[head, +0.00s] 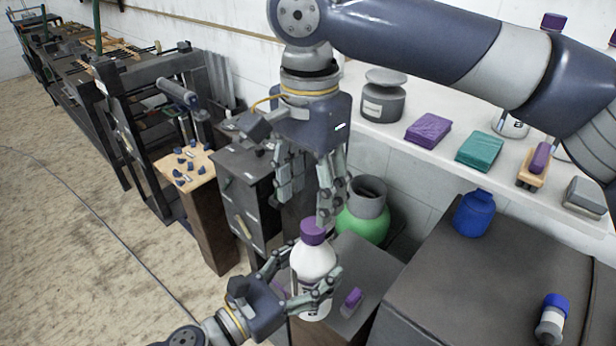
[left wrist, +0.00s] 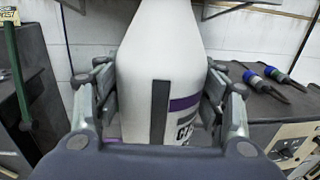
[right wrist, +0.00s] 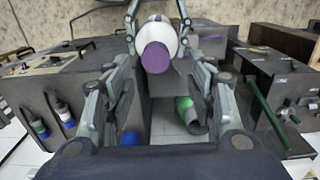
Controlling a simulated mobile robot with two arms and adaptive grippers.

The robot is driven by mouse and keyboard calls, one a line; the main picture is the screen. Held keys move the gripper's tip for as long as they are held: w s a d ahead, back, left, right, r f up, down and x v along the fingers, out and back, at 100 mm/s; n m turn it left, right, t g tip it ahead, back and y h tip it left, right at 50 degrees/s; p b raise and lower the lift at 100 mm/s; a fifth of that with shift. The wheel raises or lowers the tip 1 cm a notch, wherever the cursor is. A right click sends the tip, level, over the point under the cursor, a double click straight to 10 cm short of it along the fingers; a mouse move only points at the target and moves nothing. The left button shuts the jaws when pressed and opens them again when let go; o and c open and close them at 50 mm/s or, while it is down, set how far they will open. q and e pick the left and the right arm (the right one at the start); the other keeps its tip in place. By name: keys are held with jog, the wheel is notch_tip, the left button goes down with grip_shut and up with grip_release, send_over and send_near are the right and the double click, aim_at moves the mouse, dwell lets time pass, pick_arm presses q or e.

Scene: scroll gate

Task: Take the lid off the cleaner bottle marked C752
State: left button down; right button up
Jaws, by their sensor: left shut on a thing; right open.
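The cleaner bottle (head: 313,268) is white with a purple lid (head: 314,232) and stands upright over a small dark stand. My left gripper (head: 304,284) is shut around its body. In the left wrist view the bottle (left wrist: 162,60) sits between both fingers; its label has a purple band and starts with C, the rest is not readable. My right gripper (head: 308,207) is open, pointing down just above the lid. In the right wrist view the lid (right wrist: 157,57) lies between and beyond the open fingers. The lid is on the bottle.
A purple-topped item (head: 352,299) is on the stand beside the bottle. A green container with a grey neck (head: 366,222) is close behind. A shelf (head: 395,139) runs along the wall.

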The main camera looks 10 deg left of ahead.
aim_at(310, 224)
notch_tip(310, 224, down, 6)
jog(key=shift+r, duration=0.1)
jog(key=shift+c, duration=0.2)
